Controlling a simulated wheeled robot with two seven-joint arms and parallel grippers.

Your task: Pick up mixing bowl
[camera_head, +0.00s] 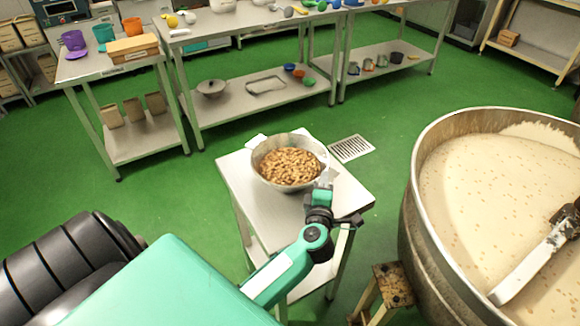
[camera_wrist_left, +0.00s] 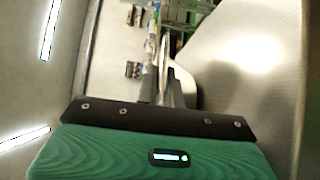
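The mixing bowl (camera_head: 259,170) is a round metal bowl full of brown nuts. It stands upright on a small steel table (camera_head: 268,210) in the head view. My left gripper (camera_head: 325,180) is at the bowl's near right rim, with its arm coming up from below. In the left wrist view, the two fingers (camera_wrist_left: 163,88) look apart, with a thin pale edge between them that may be the bowl's rim. Whether they touch the rim cannot be told. My right gripper is not in view.
A large kettle (camera_head: 408,215) of pale nougat with a paddle stands at the right. A small wooden stool (camera_head: 393,285) is beside it. Steel work tables (camera_head: 240,25) with cups, bowls and tools line the back. Green floor (camera_head: 375,110) is open between.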

